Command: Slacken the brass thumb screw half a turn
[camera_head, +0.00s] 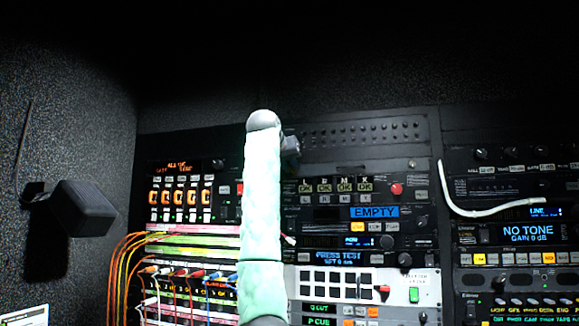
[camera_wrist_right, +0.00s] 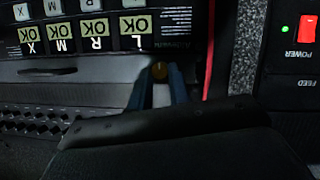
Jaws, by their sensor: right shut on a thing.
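The brass thumb screw (camera_wrist_right: 159,71) shows in the right wrist view as a small, dim, round brass-coloured head between my fingertips. My right gripper (camera_wrist_right: 159,78) is shut on it, with one blue-grey finger on each side. In the head view my right arm rises through the middle, and the dark gripper (camera_head: 290,148) is at the rack front beside the upper perforated panel. The screw is hidden there behind the arm and gripper. How far the screw is turned cannot be told. My left gripper is not in view.
Below the gripper is a unit with OK displays (camera_head: 336,186) and a red button (camera_head: 396,189). Orange cables (camera_head: 122,268) loop at the left, and a white cable (camera_head: 470,212) hangs at the right. A red power switch (camera_wrist_right: 307,28) is beside the fingers in the wrist view.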

